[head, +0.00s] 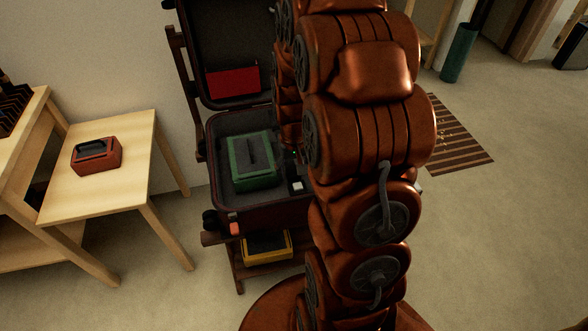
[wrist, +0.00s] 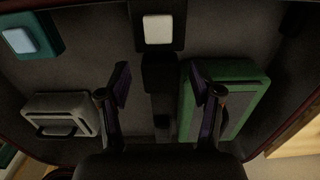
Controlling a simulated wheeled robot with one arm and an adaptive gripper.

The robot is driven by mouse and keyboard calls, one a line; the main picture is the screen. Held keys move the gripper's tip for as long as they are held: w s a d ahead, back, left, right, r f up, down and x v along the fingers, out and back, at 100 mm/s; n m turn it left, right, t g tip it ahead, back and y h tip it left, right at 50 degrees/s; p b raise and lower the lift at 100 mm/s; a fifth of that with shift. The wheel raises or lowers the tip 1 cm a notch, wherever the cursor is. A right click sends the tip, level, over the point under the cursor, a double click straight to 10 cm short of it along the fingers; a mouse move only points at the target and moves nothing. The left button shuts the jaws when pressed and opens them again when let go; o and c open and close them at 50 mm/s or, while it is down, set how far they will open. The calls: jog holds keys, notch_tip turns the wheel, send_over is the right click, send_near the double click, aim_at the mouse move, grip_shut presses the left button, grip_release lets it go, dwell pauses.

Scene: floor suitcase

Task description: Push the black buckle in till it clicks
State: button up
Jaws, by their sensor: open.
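An open dark suitcase (head: 262,216) lies on a low wooden rack. In the wrist view, a black buckle piece (wrist: 160,72) lies at the middle of the suitcase interior, on a dark strap. It sits just below a black square part with a white face (wrist: 158,30). That white face also shows small in the head view (head: 297,186), beside my arm. My gripper (wrist: 159,82) is open, its two fingers either side of the strap line, with nothing between them that I can see held. Whether the fingers touch anything cannot be told. In the head view my arm hides the gripper.
A green case (wrist: 228,98) lies right of the strap in the wrist view, close to the right finger. A grey case (wrist: 62,116) and a teal item (wrist: 30,38) lie left. A yellow case (head: 268,246) is below the suitcase; a red case (head: 97,154) is on the table.

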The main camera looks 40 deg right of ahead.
aim_at(294, 172)
notch_tip(294, 172, up, 12)
dwell(0.6)
jog(key=shift+c, duration=0.4)
